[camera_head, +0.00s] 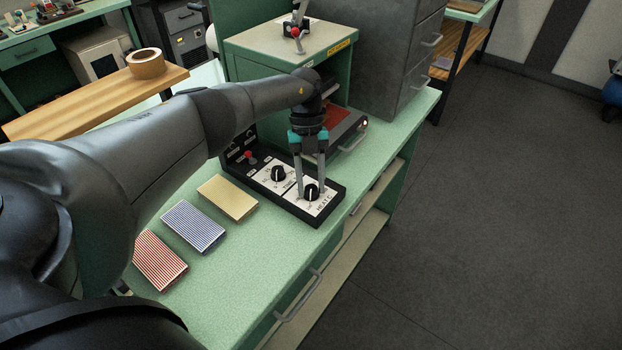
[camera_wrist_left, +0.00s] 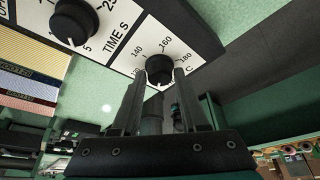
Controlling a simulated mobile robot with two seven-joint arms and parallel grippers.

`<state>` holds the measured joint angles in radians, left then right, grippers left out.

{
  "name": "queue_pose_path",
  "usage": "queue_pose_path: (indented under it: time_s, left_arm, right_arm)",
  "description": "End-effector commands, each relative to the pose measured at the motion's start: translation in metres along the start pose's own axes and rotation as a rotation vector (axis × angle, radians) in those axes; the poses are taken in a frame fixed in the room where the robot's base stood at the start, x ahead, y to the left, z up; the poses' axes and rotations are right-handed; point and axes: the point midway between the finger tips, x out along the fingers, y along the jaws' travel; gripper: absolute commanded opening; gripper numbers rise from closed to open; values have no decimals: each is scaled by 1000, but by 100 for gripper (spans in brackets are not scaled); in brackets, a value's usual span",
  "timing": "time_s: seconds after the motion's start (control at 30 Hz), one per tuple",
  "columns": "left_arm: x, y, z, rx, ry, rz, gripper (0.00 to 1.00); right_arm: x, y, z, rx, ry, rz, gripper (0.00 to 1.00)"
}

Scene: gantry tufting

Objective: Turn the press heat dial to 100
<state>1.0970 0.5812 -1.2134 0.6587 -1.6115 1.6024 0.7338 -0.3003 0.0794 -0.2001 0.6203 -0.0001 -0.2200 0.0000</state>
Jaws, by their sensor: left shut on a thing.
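The press heat dial (camera_head: 311,192) is a black knob on a white plate marked HEAT C, at the near right end of the black control panel (camera_head: 335,191). My left gripper (camera_head: 311,190) reaches down over it, with its fingers on either side, shut on the knob. In the left wrist view the heat dial (camera_wrist_left: 159,68) sits between the fingertips (camera_wrist_left: 159,75), with 120, 140, 160 and 180 printed around it. The exact setting cannot be read. The time dial (camera_head: 278,173) is beside it on the panel. My right gripper is not in view.
A tan block (camera_head: 228,197), a blue-striped block (camera_head: 193,227) and a red-striped block (camera_head: 160,261) lie on the green bench (camera_head: 245,262) left of the panel. The green press housing (camera_head: 270,65) and grey drawers (camera_head: 385,50) stand behind. A tape roll (camera_head: 146,64) sits on a wooden board.

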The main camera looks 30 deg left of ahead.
Motion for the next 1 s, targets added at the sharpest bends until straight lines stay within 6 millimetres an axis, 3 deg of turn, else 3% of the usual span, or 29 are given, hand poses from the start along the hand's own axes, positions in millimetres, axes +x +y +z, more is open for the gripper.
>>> queue_pose_path:
  time_s: [0.37,0.4,0.63,1.0]
  left_arm:
    - [1,0,0,-7,1,-2,0]
    - [1,0,0,-7,1,-2,47]
    - [1,0,0,-5,1,-2,73]
    - [-10,0,1,-4,-2,-3,73]
  right_arm:
    - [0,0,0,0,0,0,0]
    - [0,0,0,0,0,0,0]
    - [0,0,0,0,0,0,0]
    - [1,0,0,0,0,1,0]
